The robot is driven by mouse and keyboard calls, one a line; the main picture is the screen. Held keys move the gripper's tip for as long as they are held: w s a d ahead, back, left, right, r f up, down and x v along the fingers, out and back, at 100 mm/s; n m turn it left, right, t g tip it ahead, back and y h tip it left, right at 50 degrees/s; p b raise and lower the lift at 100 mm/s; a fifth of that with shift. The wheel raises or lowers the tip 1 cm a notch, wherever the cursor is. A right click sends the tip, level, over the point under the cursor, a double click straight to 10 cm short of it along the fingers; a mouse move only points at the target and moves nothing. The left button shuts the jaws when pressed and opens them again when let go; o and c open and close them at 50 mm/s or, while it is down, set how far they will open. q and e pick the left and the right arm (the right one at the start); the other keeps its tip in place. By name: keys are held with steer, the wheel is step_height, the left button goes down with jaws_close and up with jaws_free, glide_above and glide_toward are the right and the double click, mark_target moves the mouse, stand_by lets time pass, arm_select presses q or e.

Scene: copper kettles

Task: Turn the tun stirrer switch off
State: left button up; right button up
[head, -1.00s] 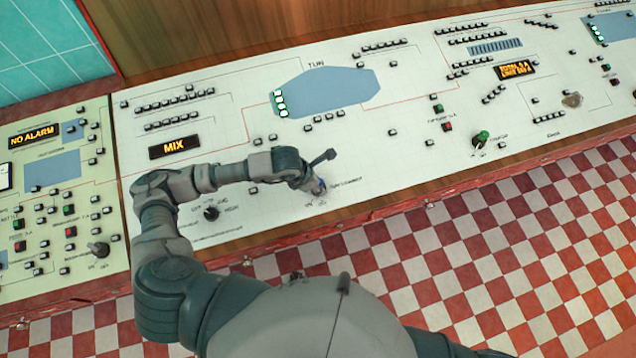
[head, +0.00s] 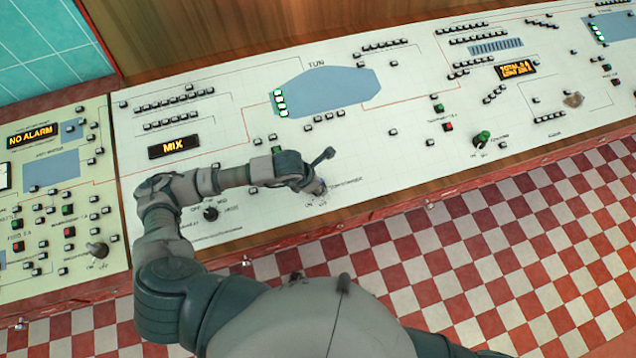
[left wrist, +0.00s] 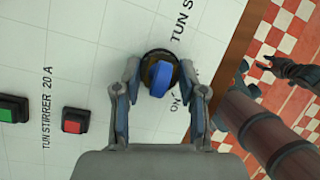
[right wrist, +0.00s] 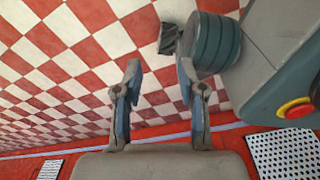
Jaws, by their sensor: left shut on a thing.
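The tun stirrer switch is a blue knob (left wrist: 160,78) on a dark round base in the left wrist view. The letters "TUN S" are printed beyond it, and "ON" is printed beside its base. My left gripper (left wrist: 160,90) has one finger on each side of the knob and is shut on it. In the head view my left gripper (head: 318,188) is at the panel's front part, and it mostly hides the knob. My right gripper (right wrist: 158,70) is open and empty, with the checkered floor behind it.
Green (left wrist: 12,108) and red (left wrist: 75,120) buttons labelled "TUN STIRRER 20 A" sit left of the knob. A black selector (head: 211,213) and a green-topped switch (head: 482,137) stand on the white panel (head: 400,165). A red rail (head: 400,212) runs along its front.

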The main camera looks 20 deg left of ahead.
arm_select(q)
steer(key=o, duration=0.9)
steer(key=shift+s+a+f, duration=0.1)
steer(key=shift+s+f, duration=0.05)
steer(key=shift+f, duration=0.05)
steer(key=shift+o, duration=1.2)
steer(key=shift+a+r, duration=0.2)
steer(key=shift+r, duration=0.1)
steer(key=v, duration=1.1)
steer(key=shift+a+r, duration=0.2)
arm_select(e)
steer(key=shift+w+a, duration=0.25)
steer(key=shift+a, duration=0.2)
arm_select(q)
steer(key=shift+s+d, duration=0.1)
